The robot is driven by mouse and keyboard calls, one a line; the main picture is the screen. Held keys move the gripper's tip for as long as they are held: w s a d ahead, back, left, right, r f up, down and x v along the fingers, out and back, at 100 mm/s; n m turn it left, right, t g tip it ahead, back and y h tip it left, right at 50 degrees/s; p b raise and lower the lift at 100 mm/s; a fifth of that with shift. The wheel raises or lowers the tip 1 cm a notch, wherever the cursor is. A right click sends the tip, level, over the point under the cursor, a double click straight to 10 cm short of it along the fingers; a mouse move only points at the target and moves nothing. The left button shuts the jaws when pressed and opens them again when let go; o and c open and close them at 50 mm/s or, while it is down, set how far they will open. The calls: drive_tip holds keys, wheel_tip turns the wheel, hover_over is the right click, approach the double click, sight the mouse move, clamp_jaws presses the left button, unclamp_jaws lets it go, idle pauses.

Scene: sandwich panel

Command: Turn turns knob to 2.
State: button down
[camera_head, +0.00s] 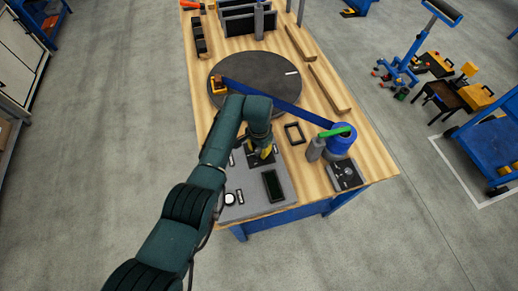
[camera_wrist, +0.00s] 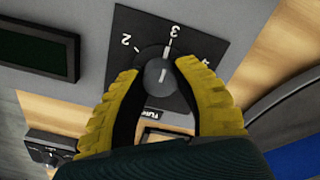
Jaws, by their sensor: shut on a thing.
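The turns knob (camera_wrist: 159,76) is a round dark grey knob on a black dial plate (camera_wrist: 196,32) in the wrist view. White numbers 2, 3 and 4 run left to right around its top, with a partly covered label below. The knob's white mark points up, close to 3. My gripper (camera_wrist: 156,74) has its yellow fingers shut on the knob, one on each side. In the head view my gripper (camera_head: 266,152) is over the grey panel (camera_head: 238,182) at the near left of the table, and the knob is hidden there.
A dark display (camera_wrist: 36,50) lies left of the dial in the wrist view. The wooden table (camera_head: 325,183) also bears a dark round turntable (camera_head: 262,65), a blue bar (camera_head: 285,106), a blue cylinder (camera_head: 341,143) with a green piece, and a small black control box (camera_head: 346,174).

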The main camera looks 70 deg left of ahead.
sight(259, 150)
drive_tip(key=n+p, duration=0.1)
drive_tip(key=n, duration=0.5)
drive_tip(key=shift+p, duration=0.3)
drive_tip(key=n, duration=0.5)
drive_tip(key=shift+f+p, duration=0.1)
drive_tip(key=shift+p, duration=0.2)
drive_tip(key=shift+n, duration=0.3)
drive_tip(key=c, duration=0.7)
unclamp_jaws()
drive_tip(key=shift+c, duration=0.2)
drive_tip(key=shift+o, duration=0.2)
drive_tip(key=shift+r, duration=0.2)
wheel_tip(259, 150, up, 12)
drive_tip(key=shift+f, duration=0.15)
